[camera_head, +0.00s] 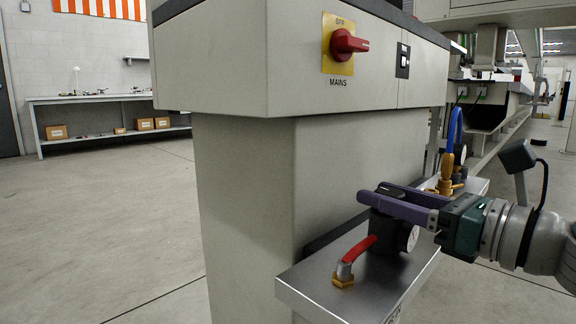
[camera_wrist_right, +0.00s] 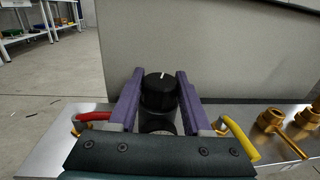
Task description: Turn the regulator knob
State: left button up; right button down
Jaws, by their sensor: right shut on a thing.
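The regulator knob (camera_wrist_right: 160,88) is a black ridged knob with a white mark on its top, standing upright in the right wrist view. My right gripper (camera_wrist_right: 158,82) has its two purple fingers on either side of the knob and is shut on it. In the head view the right gripper (camera_head: 383,196) reaches in from the right over the black regulator (camera_head: 388,235). The fingers hide most of the knob there. A round gauge (camera_head: 411,238) faces forward on the regulator. My left gripper is not in view.
The regulator stands on a metal shelf (camera_head: 345,296) fixed to a grey cabinet (camera_head: 260,190). A red mains switch (camera_head: 346,44) is above.

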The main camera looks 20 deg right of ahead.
jog(key=m+h+p, duration=0.1)
jog(key=m+h, duration=0.1)
jog(key=h+p, duration=0.1)
jog(key=h, duration=0.1)
jog(key=shift+a+r+m+t+p, duration=0.1)
jog(key=shift+r+m+t+p, duration=0.2)
jog(key=shift+m+t, duration=0.1)
jog(key=m+h, duration=0.1)
jog(key=h, duration=0.1)
jog(key=m+h+p, duration=0.1)
jog(key=m+h, duration=0.1)
jog(key=shift+f+h, duration=0.2)
jog(key=shift+h, duration=0.1)
jog(key=shift+m+g+h, duration=0.5)
jog(key=shift+m+h, duration=0.3)
jog(key=shift+h, duration=0.4)
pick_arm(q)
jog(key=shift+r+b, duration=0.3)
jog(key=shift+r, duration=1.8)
pick_arm(e)
jog(key=shift+f+m+g+h, duration=0.1)
jog(key=shift+m+g+h, duration=0.8)
jog(key=shift+h, duration=0.5)
jog(key=shift+m+g+h, duration=0.6)
jog(key=shift+m+h, duration=0.5)
jog(key=shift+h, duration=0.3)
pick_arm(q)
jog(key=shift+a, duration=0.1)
